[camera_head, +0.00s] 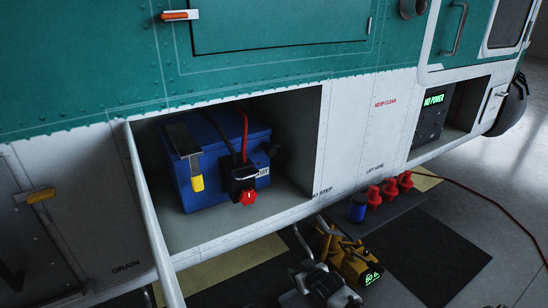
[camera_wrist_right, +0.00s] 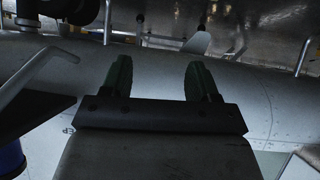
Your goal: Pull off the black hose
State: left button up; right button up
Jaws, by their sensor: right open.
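A black hose or cable (camera_head: 222,138) runs down beside a red cable (camera_head: 244,135) to a black plug block (camera_head: 241,178) with a red knob (camera_head: 248,198). These sit at the front of a blue battery box (camera_head: 192,190) in the open bay. I cannot tell whether this black line is the task's hose. My right gripper (camera_head: 308,266) is low in front of and below the bay, apart from the hose. The right wrist view shows its two dark green fingers (camera_wrist_right: 158,65) spread, with nothing between them. My left gripper is not in view.
A yellow-handled latch (camera_head: 196,182) hangs on the battery's front. A yellow unit (camera_head: 362,268) with a green display stands by my right gripper. A blue can (camera_head: 358,207) and red plugs (camera_head: 389,188) lie nearby. A "NO POWER" panel (camera_head: 431,115) is at right.

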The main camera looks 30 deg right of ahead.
jog(key=w+d+r+t, duration=0.1)
jog(key=w+r+t, duration=0.15)
jog(key=r, duration=0.65)
jog(key=w+d+r+t, duration=0.1)
jog(key=w+r, duration=0.3)
jog(key=r, duration=0.5)
jog(key=t, duration=0.4)
send_near(273, 152)
jog(key=shift+g+y, duration=0.25)
jog(key=shift+y, duration=0.15)
jog(key=w, duration=0.9)
jog(key=shift+w+d+r, duration=0.1)
jog(key=shift+d+r, duration=0.15)
jog(key=shift+d, duration=0.15)
